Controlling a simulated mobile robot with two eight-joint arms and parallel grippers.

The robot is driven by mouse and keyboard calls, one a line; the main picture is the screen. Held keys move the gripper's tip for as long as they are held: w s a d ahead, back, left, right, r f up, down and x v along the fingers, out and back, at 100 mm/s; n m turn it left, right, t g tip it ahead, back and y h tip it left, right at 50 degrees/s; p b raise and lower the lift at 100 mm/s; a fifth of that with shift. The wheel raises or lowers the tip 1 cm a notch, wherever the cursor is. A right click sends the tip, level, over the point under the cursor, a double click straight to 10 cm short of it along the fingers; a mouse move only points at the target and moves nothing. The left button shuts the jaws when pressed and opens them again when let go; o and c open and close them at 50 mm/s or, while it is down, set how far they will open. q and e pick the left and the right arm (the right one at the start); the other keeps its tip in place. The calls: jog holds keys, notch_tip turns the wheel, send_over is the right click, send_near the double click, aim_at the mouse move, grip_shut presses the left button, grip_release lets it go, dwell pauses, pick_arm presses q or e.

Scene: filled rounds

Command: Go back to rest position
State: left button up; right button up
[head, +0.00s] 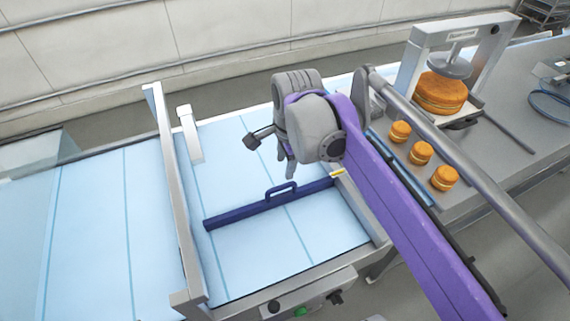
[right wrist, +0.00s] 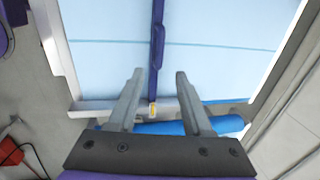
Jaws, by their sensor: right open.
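My right arm, purple and grey, reaches in from the lower right in the head view. Its gripper (head: 285,155) hangs over the conveyor, close to a dark blue bar with a handle (head: 240,210) that lies across the light blue belt (head: 320,230). In the right wrist view the two grey fingers (right wrist: 158,100) stand apart with nothing between them. The blue bar (right wrist: 157,50) shows beyond them, with a yellow mark at its near end. My left gripper is not in view.
A large round (head: 440,93) stands under a press (head: 450,65). A metal gate frame (head: 172,190) crosses the belt at left. Control buttons (head: 301,310) are on the front edge.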

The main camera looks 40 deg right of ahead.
dwell(0.4)
jog(key=s+a+f+n+t, duration=0.1)
jog(key=s+a+f+n, duration=0.1)
jog(key=n, duration=0.5)
jog(key=s+a+f+n+t, duration=0.1)
jog(key=s+a+f+n, duration=0.2)
jog(key=a+f+n, duration=0.2)
jog(key=s+a+f+n+t, duration=0.1)
jog(key=s+a+f+n, duration=0.1)
jog(key=a+f+n, duration=0.2)
jog(key=shift+s+f+n+t+y, duration=0.2)
jog(key=shift+f+n, duration=0.5)
jog(key=shift+n, duration=0.5)
jog(key=shift+s+f+n+t+y, duration=0.1)
jog(key=shift+s+f+n, duration=0.1)
jog(key=shift+f+n, duration=0.75)
jog(key=shift+r+n, duration=0.25)
jog(key=shift+r, duration=0.05)
jog(key=shift+d, duration=0.1)
